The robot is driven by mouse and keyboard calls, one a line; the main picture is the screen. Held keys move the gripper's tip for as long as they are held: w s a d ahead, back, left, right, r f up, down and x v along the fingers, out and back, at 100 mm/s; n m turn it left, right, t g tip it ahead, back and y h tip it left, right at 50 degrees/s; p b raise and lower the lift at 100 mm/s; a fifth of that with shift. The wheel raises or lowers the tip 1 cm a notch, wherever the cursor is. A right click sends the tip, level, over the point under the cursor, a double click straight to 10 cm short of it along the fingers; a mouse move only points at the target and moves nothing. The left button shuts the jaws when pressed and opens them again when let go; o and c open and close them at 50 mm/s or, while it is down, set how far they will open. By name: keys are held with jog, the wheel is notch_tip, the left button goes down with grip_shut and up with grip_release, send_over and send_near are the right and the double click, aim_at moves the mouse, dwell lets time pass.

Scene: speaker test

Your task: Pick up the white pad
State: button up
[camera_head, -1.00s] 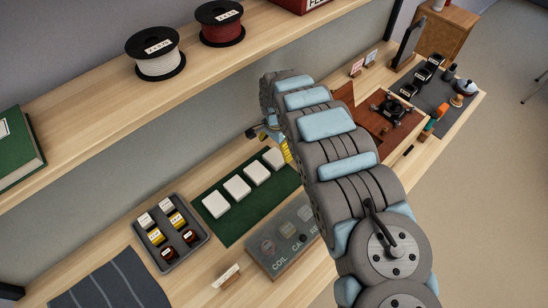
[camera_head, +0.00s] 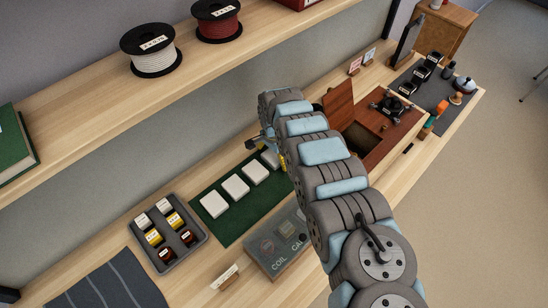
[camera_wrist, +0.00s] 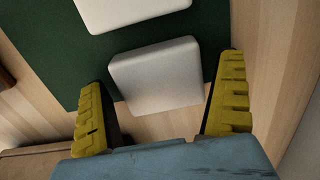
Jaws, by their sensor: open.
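Several white square pads lie in a row on a dark green mat (camera_head: 221,226). In the head view, one white pad (camera_head: 235,186) lies mid-row, and the pad at the row's right end is partly hidden by my gripper (camera_head: 273,146). In the wrist view, that end pad (camera_wrist: 156,77) lies at the mat's edge. My gripper (camera_wrist: 160,108) is open, with one yellow finger toward each side of this pad. The pad sits between and a little beyond the fingers; I cannot tell whether they touch it. Another pad (camera_wrist: 130,8) shows at the top.
A grey tray (camera_head: 190,258) of small labelled spools stands left of the mat. A grey coil gauge box (camera_head: 276,245) lies in front. An open wooden box (camera_head: 363,143) stands to the right. A shelf (camera_head: 186,82) with wire spools runs above the bench.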

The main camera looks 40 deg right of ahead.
aim_at(274, 157)
jog(key=c, duration=0.6)
jog(key=shift+c, duration=0.2)
jog(key=shift+r, duration=0.1)
jog(key=r+p, duration=0.1)
jog(key=p, duration=0.1)
jog(key=r+p, duration=0.3)
jog(key=p, duration=0.1)
jog(key=shift+s+a+r+p, duration=0.2)
jog(key=shift+s+r+p, duration=0.05)
jog(key=shift+r+p, duration=0.1)
jog(key=s+a+r+p, duration=0.7)
jog(key=s+p, duration=0.4)
jog(key=p, duration=1.1)
jog(key=shift+s+r, duration=0.2)
jog(key=shift+r, duration=0.4)
